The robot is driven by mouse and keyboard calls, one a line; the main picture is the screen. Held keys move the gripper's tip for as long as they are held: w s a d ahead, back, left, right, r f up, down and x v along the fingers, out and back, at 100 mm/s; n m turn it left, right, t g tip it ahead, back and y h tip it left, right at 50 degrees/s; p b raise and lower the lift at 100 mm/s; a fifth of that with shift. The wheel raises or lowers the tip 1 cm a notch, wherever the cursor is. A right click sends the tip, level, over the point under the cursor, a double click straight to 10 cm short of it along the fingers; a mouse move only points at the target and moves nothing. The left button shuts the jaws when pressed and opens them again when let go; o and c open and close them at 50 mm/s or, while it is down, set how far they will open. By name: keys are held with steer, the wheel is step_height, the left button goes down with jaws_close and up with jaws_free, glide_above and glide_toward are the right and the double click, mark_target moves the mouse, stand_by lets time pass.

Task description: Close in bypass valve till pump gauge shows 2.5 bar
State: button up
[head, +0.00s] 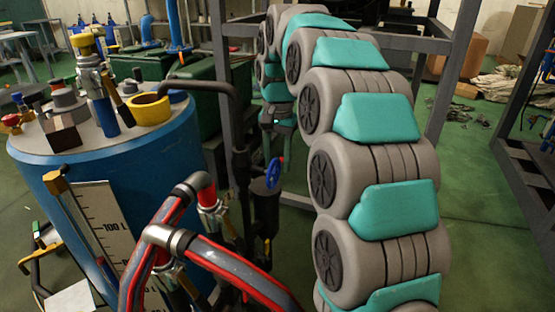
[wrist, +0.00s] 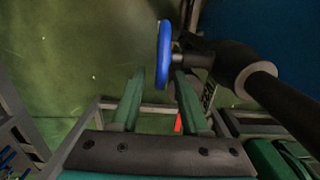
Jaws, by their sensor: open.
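A blue handwheel (head: 273,173) sits on a dark valve body (head: 265,208) beside the blue tank. The handwheel also shows edge-on in the wrist view (wrist: 164,55), with its dark stem running right to a dark pipe. My gripper (head: 277,156) points down at the handwheel, with its green fingers apart. In the wrist view my gripper (wrist: 159,76) has the wheel's near rim between or just above its fingertips; contact cannot be told. No pump gauge reading can be made out.
A blue tank (head: 120,180) with a level scale stands at left. Red-grey hoses (head: 215,255) cross in front of the valve. A dark frame post (head: 222,90) stands behind it. Green floor (head: 480,240) is open at right.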

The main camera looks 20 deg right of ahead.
steer(key=shift+r, duration=0.1)
steer(key=r, duration=0.3)
steer(key=r+p, duration=0.1)
steer(key=r, duration=0.3)
steer(key=shift+w+d+r, duration=0.1)
steer(key=shift+w, duration=0.1)
steer(key=shift+r, duration=0.25)
steer(key=shift+s, duration=0.15)
stand_by(0.6)
